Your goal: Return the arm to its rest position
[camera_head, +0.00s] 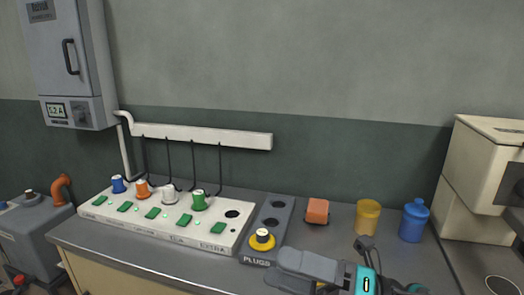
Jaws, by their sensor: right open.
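My right gripper (284,269) is at the bottom of the head view, over the front part of the counter. Its two grey fingers point left and are apart, with nothing seen between them. The fingertips are just in front of and right of the dark block marked PLUGS (257,259). A yellow plug (262,241) with a pale top sits in the front hole of that block. Part of my right arm (367,283) shows at the bottom edge. My left gripper is not in view.
A white socket panel (160,229) holds blue, orange, white and green plugs; its rightmost socket is empty. Right of the plug block stand an orange block (317,210), a yellow cup (367,217) and a blue bottle (413,220). A cream machine (470,180) stands far right.

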